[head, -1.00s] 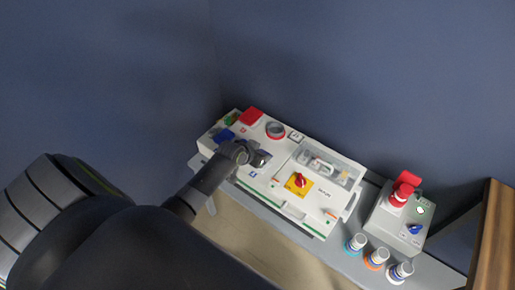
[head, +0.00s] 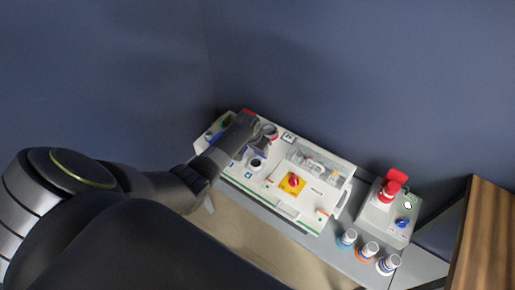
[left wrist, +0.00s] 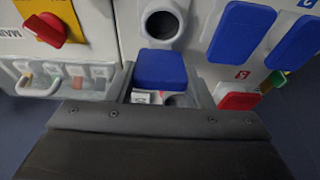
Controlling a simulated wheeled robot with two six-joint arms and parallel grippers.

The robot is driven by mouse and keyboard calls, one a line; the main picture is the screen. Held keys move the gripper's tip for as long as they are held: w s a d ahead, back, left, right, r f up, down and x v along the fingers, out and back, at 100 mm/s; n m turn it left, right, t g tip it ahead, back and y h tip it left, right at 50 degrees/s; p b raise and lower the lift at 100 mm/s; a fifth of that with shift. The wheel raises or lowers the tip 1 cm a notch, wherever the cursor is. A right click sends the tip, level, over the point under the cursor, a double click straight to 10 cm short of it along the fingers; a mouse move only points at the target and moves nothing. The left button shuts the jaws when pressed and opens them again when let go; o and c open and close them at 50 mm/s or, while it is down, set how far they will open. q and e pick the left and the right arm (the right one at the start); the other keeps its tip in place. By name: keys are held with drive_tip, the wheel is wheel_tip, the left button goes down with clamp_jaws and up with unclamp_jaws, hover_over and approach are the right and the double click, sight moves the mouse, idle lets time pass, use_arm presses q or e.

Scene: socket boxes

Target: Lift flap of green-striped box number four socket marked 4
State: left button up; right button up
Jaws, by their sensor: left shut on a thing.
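The white box (head: 303,213) with a green stripe along its front edge stands on a grey shelf. My left gripper (head: 260,148) is over its left half. In the left wrist view a blue flap (left wrist: 160,68) stands between the gripper's two fingers (left wrist: 158,88), and the gripper is shut on it. A round socket with an open dark hole (left wrist: 162,22) lies just beyond the flap; it shows in the head view (head: 257,164) too. A small blue mark (head: 248,175) is near it, too small to read. My right gripper is out of view.
A red-on-yellow rotary switch (head: 292,183) and a clear cover (head: 325,165) are to the right. Other blue flaps (left wrist: 240,30) and a red flap (left wrist: 240,101) are close by. A smaller box with a red flap (head: 393,183) and several capped plugs (head: 368,251) stand further right.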

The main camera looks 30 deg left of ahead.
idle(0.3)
use_arm(q)
drive_tip(key=o, duration=1.2)
drive_tip(key=shift+s+r, duration=0.1)
drive_tip(key=shift+r, duration=0.3)
drive_tip(key=v, duration=1.6)
drive_tip(key=shift+s+r+p, duration=0.1)
drive_tip(key=shift+r+p, duration=0.15)
drive_tip(key=shift+p, duration=0.1)
